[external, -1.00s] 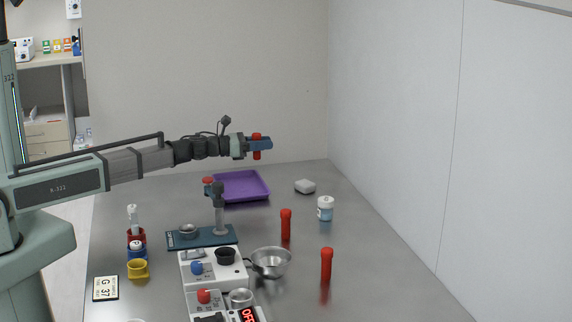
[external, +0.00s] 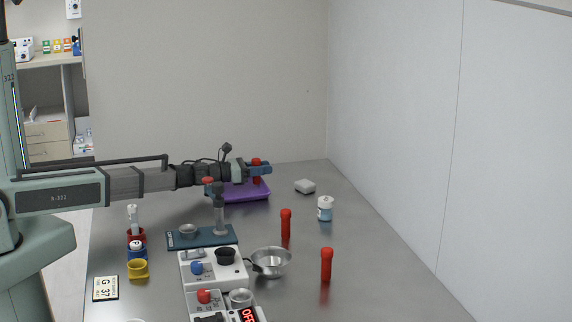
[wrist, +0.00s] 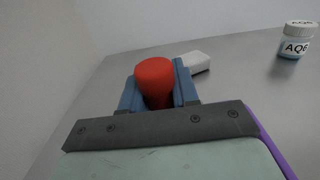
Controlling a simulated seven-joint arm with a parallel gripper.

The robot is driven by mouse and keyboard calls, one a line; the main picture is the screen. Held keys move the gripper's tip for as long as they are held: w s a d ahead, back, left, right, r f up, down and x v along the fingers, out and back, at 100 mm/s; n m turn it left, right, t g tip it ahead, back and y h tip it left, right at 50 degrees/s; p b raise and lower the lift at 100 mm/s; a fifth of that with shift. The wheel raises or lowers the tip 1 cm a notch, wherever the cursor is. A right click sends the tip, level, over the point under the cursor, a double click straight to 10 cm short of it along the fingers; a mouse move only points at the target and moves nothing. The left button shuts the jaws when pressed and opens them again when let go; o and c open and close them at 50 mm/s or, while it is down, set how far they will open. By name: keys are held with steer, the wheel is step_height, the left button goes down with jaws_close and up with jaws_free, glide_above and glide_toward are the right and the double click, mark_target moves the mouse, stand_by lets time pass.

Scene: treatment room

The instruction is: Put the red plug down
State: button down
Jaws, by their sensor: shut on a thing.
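My gripper (external: 258,170) is shut on a red plug (external: 256,162), which stands upright between the blue fingers. In the wrist view the plug (wrist: 154,78) shows its rounded red top between the jaws (wrist: 158,92). In the external view the gripper is low, over or beside the purple tray (external: 250,196) at the back of the table. The plug's lower end is hidden by the gripper, so I cannot tell whether it touches anything. Two other red plugs stand upright on the table, one near the middle (external: 286,224) and one nearer the front (external: 326,265).
A white block (external: 305,187) and a white-capped jar (external: 325,208) stand right of the tray. A stand on a dark blue base (external: 202,238), a metal bowl (external: 271,262), white devices (external: 212,270) and coloured cups (external: 138,269) lie nearer. The right side of the table is clear.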

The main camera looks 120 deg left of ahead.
steer(key=shift+f, duration=0.6)
steer(key=shift+f, duration=0.15)
steer(key=c, duration=0.8)
jaws_free()
steer(key=shift+c, duration=0.2)
steer(key=shift+s+d+r, duration=0.2)
steer(key=shift+s+d, duration=0.05)
steer(key=shift+d, duration=0.05)
steer(key=v, duration=0.2)
steer(key=shift+s+d, duration=0.2)
steer(key=shift+d, duration=0.1)
steer(key=shift+w+a+r, duration=0.1)
steer(key=shift+r, duration=1.65)
steer(key=shift+a+r, duration=0.1)
steer(key=shift+r, duration=1.65)
steer(key=shift+o, duration=0.3)
